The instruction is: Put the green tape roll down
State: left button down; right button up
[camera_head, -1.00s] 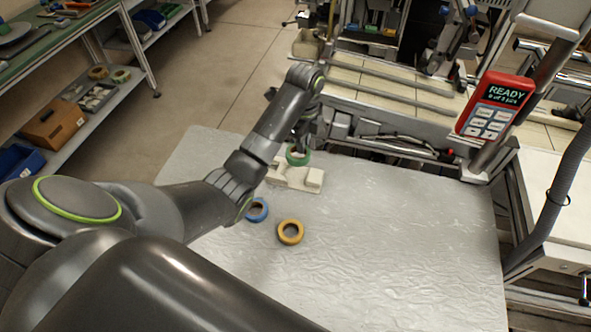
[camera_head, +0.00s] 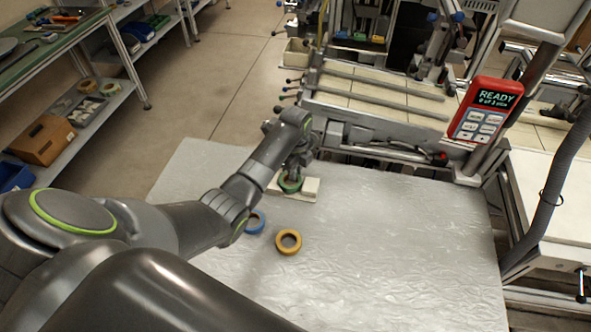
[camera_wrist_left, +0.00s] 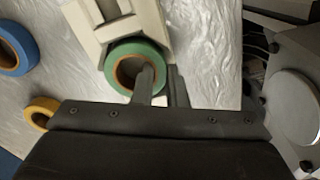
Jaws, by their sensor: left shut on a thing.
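The green tape roll (camera_head: 290,186) is at the cream holder (camera_head: 310,187) near the back left of the silvery table (camera_head: 390,240). My left gripper (camera_head: 296,172) is shut on the roll's ring wall. In the left wrist view one finger is inside the hole of the green roll (camera_wrist_left: 124,82) and the other is outside, with the gripper (camera_wrist_left: 163,90) at its right side. The roll overlaps the end of the cream holder (camera_wrist_left: 135,28); I cannot tell whether it touches it. My right gripper is not in view.
A blue tape roll (camera_head: 257,222) and a yellow tape roll (camera_head: 288,242) lie flat on the table in front of the holder. The table's right side is clear. A machine with a red handset (camera_head: 487,112) stands behind and right.

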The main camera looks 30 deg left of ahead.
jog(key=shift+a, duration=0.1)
pick_arm(q)
jog(key=shift+f, duration=0.35)
jog(key=c, duration=1.5)
grip_release()
jog(key=shift+o, duration=0.2)
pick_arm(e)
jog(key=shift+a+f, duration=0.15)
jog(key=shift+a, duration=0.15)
pick_arm(q)
jog(key=shift+r, duration=0.15)
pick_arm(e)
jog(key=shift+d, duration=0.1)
